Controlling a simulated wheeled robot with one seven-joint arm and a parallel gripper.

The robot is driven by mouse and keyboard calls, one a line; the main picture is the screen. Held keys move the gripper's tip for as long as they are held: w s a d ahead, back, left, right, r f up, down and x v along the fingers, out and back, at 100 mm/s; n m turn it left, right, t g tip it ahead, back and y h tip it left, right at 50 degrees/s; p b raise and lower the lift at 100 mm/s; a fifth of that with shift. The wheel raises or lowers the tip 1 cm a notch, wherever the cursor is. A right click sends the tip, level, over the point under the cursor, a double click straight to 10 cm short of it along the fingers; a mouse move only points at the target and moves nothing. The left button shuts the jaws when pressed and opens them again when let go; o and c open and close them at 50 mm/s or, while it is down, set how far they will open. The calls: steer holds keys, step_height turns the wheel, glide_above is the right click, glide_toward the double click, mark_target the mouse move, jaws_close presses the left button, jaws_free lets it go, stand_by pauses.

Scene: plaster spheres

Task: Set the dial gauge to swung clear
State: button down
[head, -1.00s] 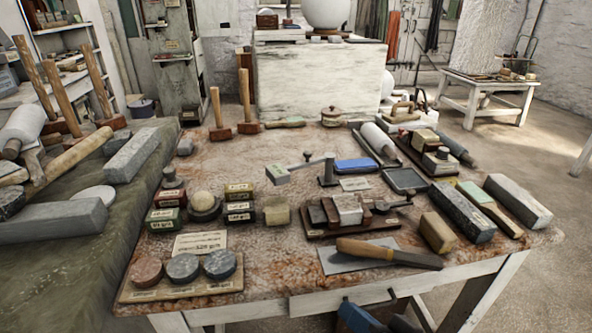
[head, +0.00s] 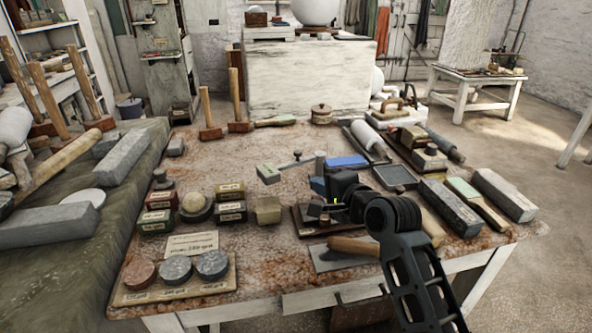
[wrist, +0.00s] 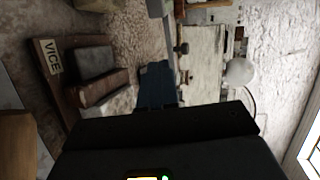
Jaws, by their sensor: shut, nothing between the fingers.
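The dial gauge stands at the middle of the bench in the head view. Its grey upright (head: 320,164) carries a thin arm (head: 293,162) that reaches left, with a small dark knob on it. In the wrist view the shut blue fingers (wrist: 157,83) point toward a grey post (wrist: 158,8) at the top edge, probably the upright.
A vice board (wrist: 55,90) labelled VICE lies below my gripper, partly hidden by my arm in the head view. A blue block (head: 347,162) and a dark tray (head: 396,176) are to the right.

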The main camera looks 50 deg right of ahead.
mark_target(285, 164)
steer(key=x, duration=0.7)
steer(key=r+p+x, duration=0.1)
steer(key=x, duration=0.2)
steer(key=shift+w+d, duration=0.1)
steer(key=shift+w, duration=0.35)
steer(key=shift+w+r, duration=0.1)
steer(key=shift+w, duration=0.2)
steer(key=w+p, duration=0.1)
steer(key=w, duration=0.2)
steer(key=shift+w+d, duration=0.1)
steer(key=shift+w, duration=0.05)
